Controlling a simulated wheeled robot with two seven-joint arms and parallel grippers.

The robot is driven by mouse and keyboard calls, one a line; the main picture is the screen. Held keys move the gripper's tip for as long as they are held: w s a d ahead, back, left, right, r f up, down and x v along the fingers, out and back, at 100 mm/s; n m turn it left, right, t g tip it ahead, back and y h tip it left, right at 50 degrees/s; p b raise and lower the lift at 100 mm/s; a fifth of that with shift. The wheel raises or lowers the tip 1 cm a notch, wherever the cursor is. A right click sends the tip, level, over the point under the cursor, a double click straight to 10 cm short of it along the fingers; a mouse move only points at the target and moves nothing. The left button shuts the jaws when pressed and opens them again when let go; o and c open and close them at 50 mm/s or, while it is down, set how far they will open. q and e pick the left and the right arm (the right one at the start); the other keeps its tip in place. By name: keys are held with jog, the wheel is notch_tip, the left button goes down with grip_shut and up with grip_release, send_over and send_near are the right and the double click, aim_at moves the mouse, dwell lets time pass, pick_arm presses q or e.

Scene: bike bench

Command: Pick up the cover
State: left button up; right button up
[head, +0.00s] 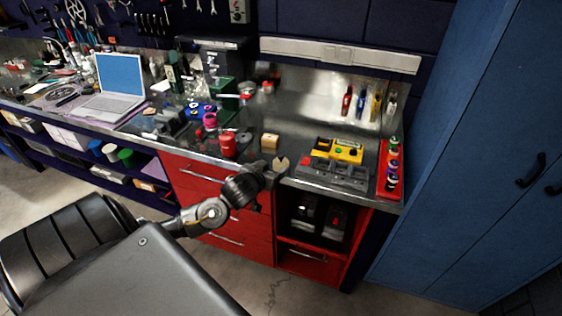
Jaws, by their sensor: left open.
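No part in view stands out clearly as the cover. A yellow unit (338,150) with green and red buttons sits behind a grey tray-like piece (333,174) at the right end of the bench. My left gripper (272,168) is open at the bench's front edge, left of the grey piece. A small tan piece (281,163) shows right by its fingertips; I cannot tell whether they touch it. A tan block (270,142) stands just behind. My right gripper is not in view.
A red can (228,145) and a magenta-topped bottle (210,121) stand left of the gripper. A red tray (391,181) holds small bottles at the right end. A laptop (114,83) is further left. Blue cabinets (470,150) close off the right side.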

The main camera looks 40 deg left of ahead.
aim_at(280, 162)
pick_arm(q)
jog(key=shift+x, duration=1.25)
jog(key=shift+w+f, duration=0.1)
jog(key=shift+w, duration=0.1)
jog(key=shift+w+a+f+p, duration=0.1)
jog(key=shift+w+a+p, duration=0.05)
jog(key=shift+w+p, duration=0.4)
jog(key=x, duration=0.2)
jog(key=p+x, duration=0.1)
jog(key=x, duration=0.1)
jog(key=shift+f, duration=0.25)
jog(key=shift+s, duration=0.1)
jog(key=c, duration=0.7)
jog(key=shift+c, duration=0.2)
jog(key=shift+r, duration=0.1)
